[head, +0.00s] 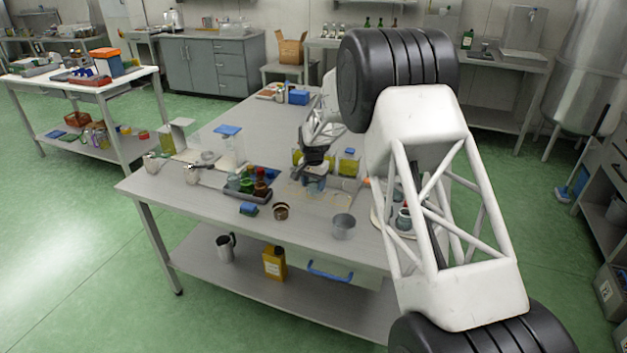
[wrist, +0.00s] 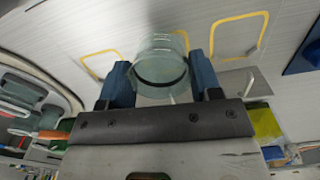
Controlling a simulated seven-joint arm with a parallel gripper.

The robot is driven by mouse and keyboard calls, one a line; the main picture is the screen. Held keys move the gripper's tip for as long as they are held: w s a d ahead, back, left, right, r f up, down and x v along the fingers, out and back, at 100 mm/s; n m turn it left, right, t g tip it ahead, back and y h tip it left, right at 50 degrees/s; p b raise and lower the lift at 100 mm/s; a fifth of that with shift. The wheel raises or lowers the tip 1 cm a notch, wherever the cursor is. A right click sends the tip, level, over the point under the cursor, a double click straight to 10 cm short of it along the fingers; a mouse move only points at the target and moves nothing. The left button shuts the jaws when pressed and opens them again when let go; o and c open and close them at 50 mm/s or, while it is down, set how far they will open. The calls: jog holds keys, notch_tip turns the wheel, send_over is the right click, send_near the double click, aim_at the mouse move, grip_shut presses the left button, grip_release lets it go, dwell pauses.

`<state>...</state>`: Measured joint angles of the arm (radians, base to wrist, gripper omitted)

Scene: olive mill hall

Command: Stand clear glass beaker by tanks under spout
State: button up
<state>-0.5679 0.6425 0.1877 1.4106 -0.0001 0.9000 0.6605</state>
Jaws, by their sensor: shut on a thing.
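My gripper (head: 313,166) is shut on a clear glass beaker (head: 314,184) over the middle of the long table. In the wrist view the beaker (wrist: 160,68) sits between the two blue fingers, its round rim toward the camera. Whether its base touches the table is hard to tell. A small tank with a blue top (head: 349,162) stands just right of my gripper, and yellow-green liquid shows behind the gripper. A clear container with a blue lid (head: 229,150) stands further left. The spout cannot be made out clearly. Yellow outlines (wrist: 240,18) mark the tabletop around the beaker.
A dark tray of coloured bottles (head: 236,193) lies left of my gripper. Metal jugs (head: 153,163) are at the left end. My arm hides the table's right side.

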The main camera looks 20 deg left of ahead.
aim_at(314, 189)
jog(key=shift+f, duration=1.55)
jog(key=shift+w, duration=1.45)
jog(key=shift+w+f, duration=0.15)
jog(key=o, duration=1.1)
jog(key=shift+s+r, duration=0.15)
jog(key=shift+r, duration=1.1)
jog(key=shift+s+r, duration=0.2)
jog(key=shift+r, duration=1.05)
jog(key=shift+s+r, duration=0.15)
jog(key=shift+r, duration=1.1)
